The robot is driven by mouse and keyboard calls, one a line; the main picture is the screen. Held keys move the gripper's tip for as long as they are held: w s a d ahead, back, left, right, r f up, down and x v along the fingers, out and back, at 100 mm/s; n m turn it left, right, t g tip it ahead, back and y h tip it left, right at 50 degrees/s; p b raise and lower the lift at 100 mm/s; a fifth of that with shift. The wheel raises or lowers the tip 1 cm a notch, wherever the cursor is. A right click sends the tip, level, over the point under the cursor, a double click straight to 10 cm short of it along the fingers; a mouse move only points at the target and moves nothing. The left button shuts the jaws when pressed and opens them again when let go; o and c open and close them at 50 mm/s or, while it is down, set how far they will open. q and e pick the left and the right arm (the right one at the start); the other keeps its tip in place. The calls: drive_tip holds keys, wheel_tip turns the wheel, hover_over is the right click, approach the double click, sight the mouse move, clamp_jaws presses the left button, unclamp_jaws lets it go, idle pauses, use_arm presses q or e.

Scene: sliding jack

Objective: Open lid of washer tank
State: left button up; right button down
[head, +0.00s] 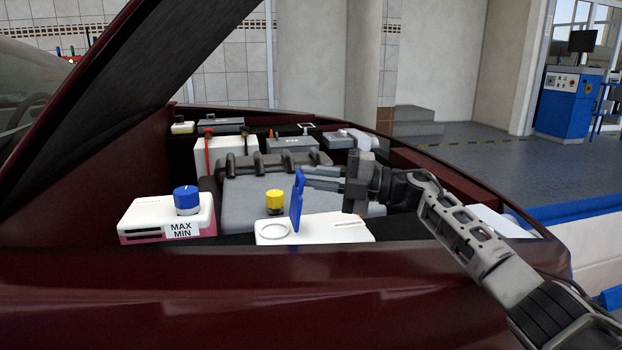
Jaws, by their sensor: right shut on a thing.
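The white washer tank (331,232) sits at the front of the engine bay, right of centre. Its round filler opening (273,231) shows at the left of its top. The blue lid (298,200) stands upright at the right side of this opening, swung up from it. My right gripper (304,180) comes in from the right, its fingers reaching left to the lid's upper part, and is shut on it. The fingertips are partly hidden behind the lid. My left gripper does not show.
Left stands a white-and-pink coolant tank (150,219) with a blue cap (187,200). A yellow cap (275,199) rises from the grey engine (245,200) behind the washer tank. The raised dark red hood (130,60) slopes overhead at upper left. The dark red car front (250,300) fills the foreground.

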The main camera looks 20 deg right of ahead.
drive_tip(key=shift+d+f, duration=0.25)
drive_tip(key=shift+f, duration=0.25)
drive_tip(key=c, duration=1.5)
unclamp_jaws()
drive_tip(key=shift+s, duration=0.1)
drive_tip(key=shift+o, duration=0.2)
drive_tip(key=r+v, duration=0.1)
drive_tip(key=v, duration=1.5)
drive_tip(key=shift+p, duration=0.3)
drive_tip(key=shift+f, duration=0.15)
